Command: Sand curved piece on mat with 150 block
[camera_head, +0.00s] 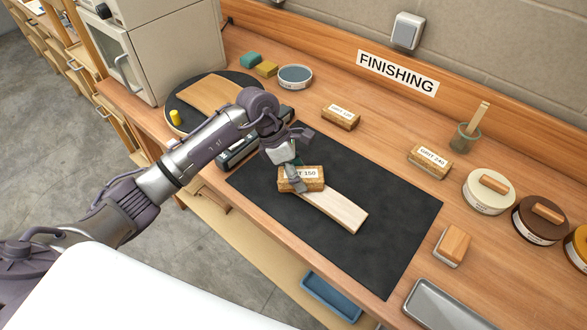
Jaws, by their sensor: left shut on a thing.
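The grit 150 block (314,174) is a tan sanding block with a white label, in the head view. My left gripper (296,181) is shut on it. The block is over the far left part of the pale curved wooden piece (337,208); I cannot tell whether they touch. The curved piece lies on the black mat (395,215), and its upper left end is hidden by the block and gripper. My right gripper is not in view.
Grit 120 (341,116) and grit 240 (430,160) blocks stand behind and right of the mat. Round tins (489,192), a wooden-topped block (452,245) and a metal tray (445,305) line the right. A turntable with a curved board (207,95) is at left.

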